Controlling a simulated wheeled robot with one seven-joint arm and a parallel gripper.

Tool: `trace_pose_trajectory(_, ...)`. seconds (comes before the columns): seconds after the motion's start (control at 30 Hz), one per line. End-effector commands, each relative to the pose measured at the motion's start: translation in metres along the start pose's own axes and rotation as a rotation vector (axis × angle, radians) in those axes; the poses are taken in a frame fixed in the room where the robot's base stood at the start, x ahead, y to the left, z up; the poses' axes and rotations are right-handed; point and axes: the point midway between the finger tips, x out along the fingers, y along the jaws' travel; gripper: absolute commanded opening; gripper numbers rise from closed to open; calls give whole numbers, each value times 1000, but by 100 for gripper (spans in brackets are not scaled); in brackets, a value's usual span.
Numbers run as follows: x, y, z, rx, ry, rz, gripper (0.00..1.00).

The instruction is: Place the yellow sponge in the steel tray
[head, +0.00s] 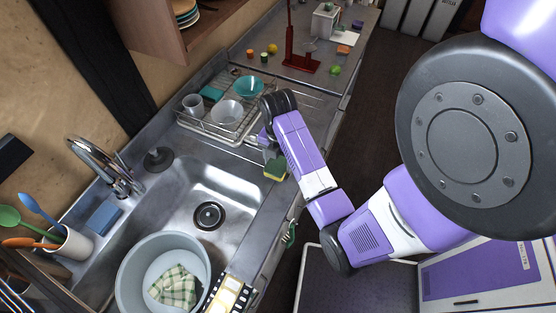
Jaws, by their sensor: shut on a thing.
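My gripper (273,158) points down over the counter edge at the right of the sink. It is shut on the yellow sponge (276,171), which has a green side and shows just below the fingers. The arm hides part of the fingers and the counter behind them. I cannot make out a separate steel tray for certain. The nearest metal holder is a wire dish rack (207,130) on the counter beyond the sink, up and left of my gripper.
The steel sink (180,193) holds a grey basin (128,277) with a checked cloth (174,287). A blue sponge (104,218) lies by the faucet (105,165). The rack holds a mug, bowls and a teal item. A red stand (297,55) and small items occupy the far counter.

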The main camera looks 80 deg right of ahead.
Motion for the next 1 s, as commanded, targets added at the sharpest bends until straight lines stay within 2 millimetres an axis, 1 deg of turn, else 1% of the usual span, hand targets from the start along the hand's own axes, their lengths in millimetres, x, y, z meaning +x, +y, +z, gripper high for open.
trace_pose_trajectory(0.2,6,0,0,0,0,0,21)
trace_pose_trajectory(0.23,6,0,0,0,0,0,59)
trace_pose_trajectory(0.33,5,0,0,0,0,0,79)
trace_pose_trajectory(0.73,3,0,0,0,-1,1,79)
trace_pose_trajectory(0.9,-9,0,0,1,-1,1,79)
trace_pose_trajectory(1.0,-18,12,-2,-2,-2,2,79)
